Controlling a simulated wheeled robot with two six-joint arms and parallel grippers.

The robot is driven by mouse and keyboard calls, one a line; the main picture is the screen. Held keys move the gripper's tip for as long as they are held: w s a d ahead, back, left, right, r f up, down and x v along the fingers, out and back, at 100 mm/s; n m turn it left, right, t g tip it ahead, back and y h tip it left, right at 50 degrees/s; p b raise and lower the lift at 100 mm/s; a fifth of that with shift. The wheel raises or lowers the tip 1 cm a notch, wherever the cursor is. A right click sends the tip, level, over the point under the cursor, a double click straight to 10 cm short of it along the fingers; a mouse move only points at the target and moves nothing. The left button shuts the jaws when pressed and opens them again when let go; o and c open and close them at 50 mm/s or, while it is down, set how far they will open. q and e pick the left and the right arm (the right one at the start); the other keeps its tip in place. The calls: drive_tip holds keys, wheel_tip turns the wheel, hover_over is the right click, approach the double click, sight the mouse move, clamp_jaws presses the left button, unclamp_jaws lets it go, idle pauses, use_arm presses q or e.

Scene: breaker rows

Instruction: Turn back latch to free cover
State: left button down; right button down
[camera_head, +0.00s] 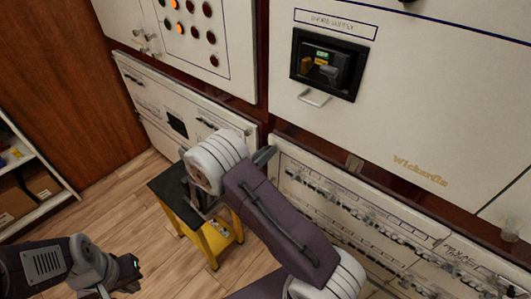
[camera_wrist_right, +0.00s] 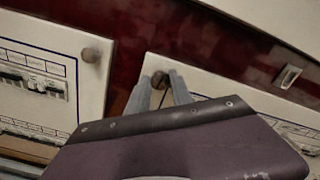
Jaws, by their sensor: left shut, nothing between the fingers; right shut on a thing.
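A brown round latch (camera_wrist_right: 159,79) sits at the top left corner of a white breaker cover (camera_wrist_right: 190,78) in the right wrist view. The two grey fingers of my right gripper (camera_wrist_right: 165,90) are shut on this latch. In the head view my right gripper (camera_head: 264,156) reaches the upper left corner of the breaker cover (camera_head: 285,150), and the latch is hidden there. Which way the latch is turned cannot be told. My left gripper (camera_head: 104,291) is shut and empty at the bottom left, away from the panels, partly cut off by the frame's edge.
A second round knob (camera_wrist_right: 92,55) is on the neighbouring cover in the right wrist view. A metal plate (camera_head: 354,163) sits on the red strip above the breaker rows. A yellow stool (camera_head: 216,238) with a dark top stands below my right arm. Shelves (camera_head: 40,215) stand at left.

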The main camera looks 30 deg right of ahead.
drive_tip(key=shift+f+m+b, duration=0.1)
drive_tip(key=shift+m+b, duration=2.7)
drive_tip(key=shift+m, duration=5.4)
drive_tip(key=c, duration=1.1)
unclamp_jaws()
drive_tip(key=shift+c, duration=0.2)
